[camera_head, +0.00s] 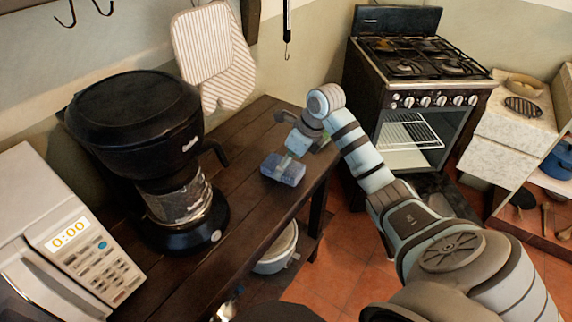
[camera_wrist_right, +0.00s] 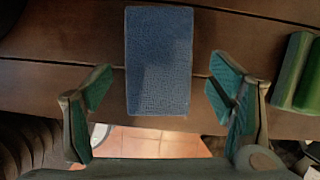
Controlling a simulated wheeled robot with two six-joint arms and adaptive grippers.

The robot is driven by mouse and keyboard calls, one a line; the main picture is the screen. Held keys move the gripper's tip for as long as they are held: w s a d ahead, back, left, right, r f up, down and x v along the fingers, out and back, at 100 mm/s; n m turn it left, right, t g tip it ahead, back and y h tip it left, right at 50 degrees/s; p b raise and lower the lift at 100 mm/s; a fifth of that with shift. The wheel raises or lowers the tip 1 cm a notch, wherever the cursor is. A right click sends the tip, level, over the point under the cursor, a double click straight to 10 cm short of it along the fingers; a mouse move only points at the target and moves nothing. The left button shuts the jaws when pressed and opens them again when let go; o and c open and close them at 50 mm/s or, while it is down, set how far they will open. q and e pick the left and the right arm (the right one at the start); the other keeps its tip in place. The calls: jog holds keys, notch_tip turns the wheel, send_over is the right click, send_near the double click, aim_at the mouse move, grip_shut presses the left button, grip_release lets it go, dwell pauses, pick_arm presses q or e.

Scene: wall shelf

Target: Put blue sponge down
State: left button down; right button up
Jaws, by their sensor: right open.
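The blue sponge (camera_head: 283,169) lies on the dark wooden table (camera_head: 254,215), near its right edge. In the right wrist view the sponge (camera_wrist_right: 158,60) is a textured blue block between and ahead of the fingers. My right gripper (camera_head: 302,136) is at the sponge, coming in from the right. In the right wrist view the right gripper (camera_wrist_right: 158,88) is open, with a gap on each side of the sponge. My left gripper is not in view.
A green block (camera_wrist_right: 297,70) lies right of the sponge in the wrist view. A black coffee maker (camera_head: 150,150) and a microwave (camera_head: 60,240) stand on the table's left. Oven mitts (camera_head: 212,55) hang behind. A stove (camera_head: 415,90) stands at the back right.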

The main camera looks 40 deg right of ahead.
jog(key=p+v, duration=0.1)
jog(key=v, duration=1.2)
jog(key=shift+w+d, duration=0.15)
jog(key=shift+w, duration=0.1)
